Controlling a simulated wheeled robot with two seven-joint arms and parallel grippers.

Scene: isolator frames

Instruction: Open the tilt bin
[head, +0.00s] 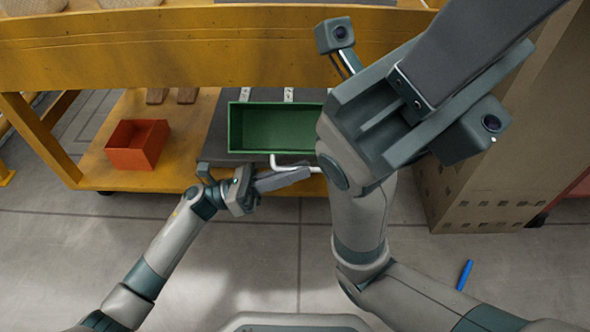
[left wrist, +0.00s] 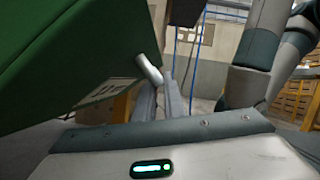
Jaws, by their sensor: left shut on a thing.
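The tilt bin is a green open-topped box (head: 275,128) on the lower deck of the orange bench, and its inside shows from above. Its right end is hidden behind my right arm. A white bar handle (head: 283,163) runs along its front. My left gripper (head: 297,176) is shut on this handle. In the left wrist view the handle (left wrist: 148,68) meets the fingers (left wrist: 160,98), and the green wall of the bin (left wrist: 60,50) fills the upper left. I cannot tell the bin's exact tilt. My right gripper (head: 490,40) is large and close to the head camera, its tips out of frame.
An orange-red box (head: 137,144) stands on the lower deck left of the bin. The orange bench beam (head: 180,50) crosses above. A tall cardboard-brown block (head: 480,195) stands at the right. A blue pen-like object (head: 465,274) lies on the open grey floor.

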